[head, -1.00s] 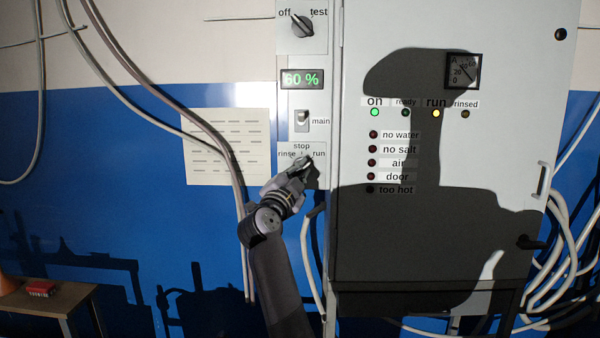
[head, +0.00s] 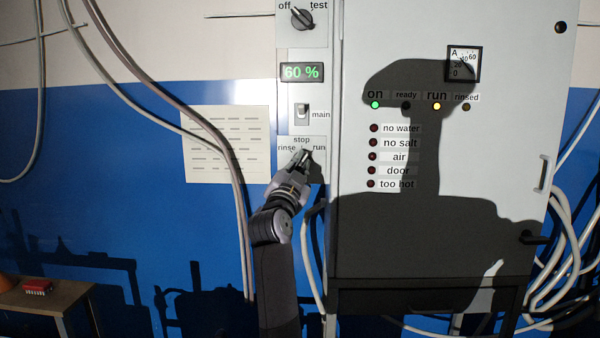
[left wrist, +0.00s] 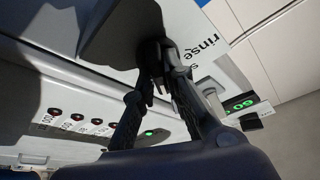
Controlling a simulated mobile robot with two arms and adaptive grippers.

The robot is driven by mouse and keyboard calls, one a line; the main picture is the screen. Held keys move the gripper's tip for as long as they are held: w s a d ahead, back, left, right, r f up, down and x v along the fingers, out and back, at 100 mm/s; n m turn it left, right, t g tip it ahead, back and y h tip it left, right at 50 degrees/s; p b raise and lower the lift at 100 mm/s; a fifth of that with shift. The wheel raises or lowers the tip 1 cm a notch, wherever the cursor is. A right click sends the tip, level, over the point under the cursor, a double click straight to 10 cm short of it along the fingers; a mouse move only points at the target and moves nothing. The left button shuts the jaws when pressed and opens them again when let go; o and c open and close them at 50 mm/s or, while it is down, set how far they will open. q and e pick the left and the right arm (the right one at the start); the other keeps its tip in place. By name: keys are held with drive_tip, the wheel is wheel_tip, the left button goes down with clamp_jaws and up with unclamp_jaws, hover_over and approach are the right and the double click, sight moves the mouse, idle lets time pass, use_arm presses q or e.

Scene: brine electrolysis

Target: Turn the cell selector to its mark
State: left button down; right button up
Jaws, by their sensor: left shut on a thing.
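The cell selector (head: 307,156) is a small dark knob on the grey panel strip, among the labels "rinse", "stop" and "run". My left gripper (head: 301,162) reaches up to it from below and is shut on it. In the left wrist view the two dark fingers (left wrist: 164,82) close around the dark knob (left wrist: 151,50), close to the "rinse" label. The fingers hide most of the knob, so I cannot tell exactly where it points. My right gripper is in neither view.
Above are a white switch (head: 302,112) labelled "main", a green "60 %" display (head: 301,72) and an off/test knob (head: 302,18). On the cabinet door (head: 480,165) the "on" and "run" lamps are lit. Cables (head: 238,200) hang to the left of the panel.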

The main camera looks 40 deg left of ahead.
use_arm(q)
drive_tip(key=n+y, duration=0.1)
drive_tip(key=n, duration=0.2)
drive_tip(key=n+g+y, duration=0.1)
drive_tip(key=n+y, duration=0.1)
drive_tip(key=n, duration=0.1)
drive_tip(key=shift+w+f, duration=0.1)
drive_tip(key=shift+d+n+g+y, duration=0.1)
drive_tip(key=shift+n+g+y, duration=0.45)
drive_tip(key=shift+n, duration=0.85)
drive_tip(key=shift+n+y, duration=0.25)
drive_tip(key=shift+n, duration=0.05)
drive_tip(key=c, duration=1.6)
unclamp_jaws()
drive_tip(key=shift+c, duration=0.2)
drive_tip(key=v, duration=1.2)
